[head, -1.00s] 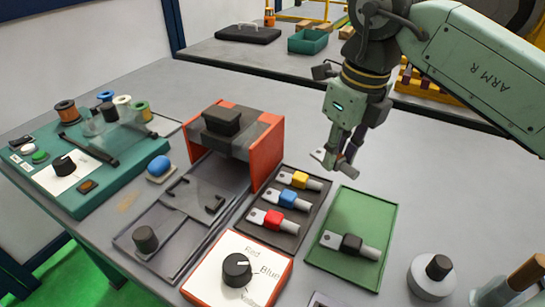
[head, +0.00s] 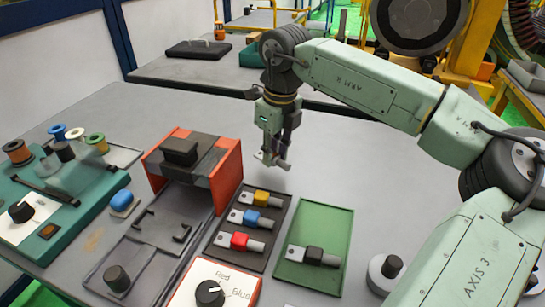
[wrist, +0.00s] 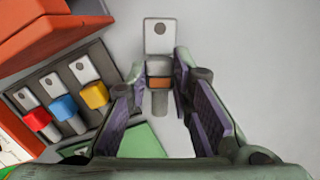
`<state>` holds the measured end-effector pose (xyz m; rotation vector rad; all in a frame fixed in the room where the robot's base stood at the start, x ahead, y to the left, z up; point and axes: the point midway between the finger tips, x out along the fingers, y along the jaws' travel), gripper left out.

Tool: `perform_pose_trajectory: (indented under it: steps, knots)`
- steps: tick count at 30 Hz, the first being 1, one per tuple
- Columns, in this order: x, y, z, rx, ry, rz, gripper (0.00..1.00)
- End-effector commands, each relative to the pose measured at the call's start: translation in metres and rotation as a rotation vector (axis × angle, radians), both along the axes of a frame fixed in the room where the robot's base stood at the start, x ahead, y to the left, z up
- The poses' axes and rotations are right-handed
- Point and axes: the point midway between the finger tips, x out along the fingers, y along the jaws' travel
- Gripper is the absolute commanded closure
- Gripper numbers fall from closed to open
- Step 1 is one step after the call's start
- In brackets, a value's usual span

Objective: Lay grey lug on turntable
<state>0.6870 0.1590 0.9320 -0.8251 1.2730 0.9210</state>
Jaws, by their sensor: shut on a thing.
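My gripper (head: 276,148) is above the grey table, just beyond the lug tray. It is shut on a grey lug (wrist: 159,38), whose flat holed tab points away from the wrist in the wrist view. A grey collar with an orange strip lies between the purple finger pads, with a round barrel below. In the head view the lug is small and partly hidden by the fingers. I cannot surely tell which thing is the turntable; a large dark disc (head: 412,25) stands on yellow machinery at the back.
A dark tray (head: 222,259) holds yellow, blue and red lugs. A green tray (head: 340,225) holds a black-collared lug. An orange-sided fixture (head: 228,178) stands left of them. A round white piece with a dark knob (head: 391,266) is at right. A second table lies behind.

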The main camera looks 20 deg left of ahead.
Motion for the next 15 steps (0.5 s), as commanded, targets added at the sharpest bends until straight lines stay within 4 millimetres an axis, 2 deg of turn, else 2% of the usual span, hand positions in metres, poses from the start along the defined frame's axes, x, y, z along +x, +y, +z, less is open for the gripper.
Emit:
perform_pose_trajectory:
  steps: [5, 11, 15]
  knots:
    - [0.002, 0.001, -0.009, -0.001, 0.002, 0.0, 1.0]
    - [0.002, 0.002, -0.034, 0.0, 0.002, 0.0, 1.0]
    - [0.002, 0.001, -0.036, 0.0, -0.001, -0.001, 1.0]
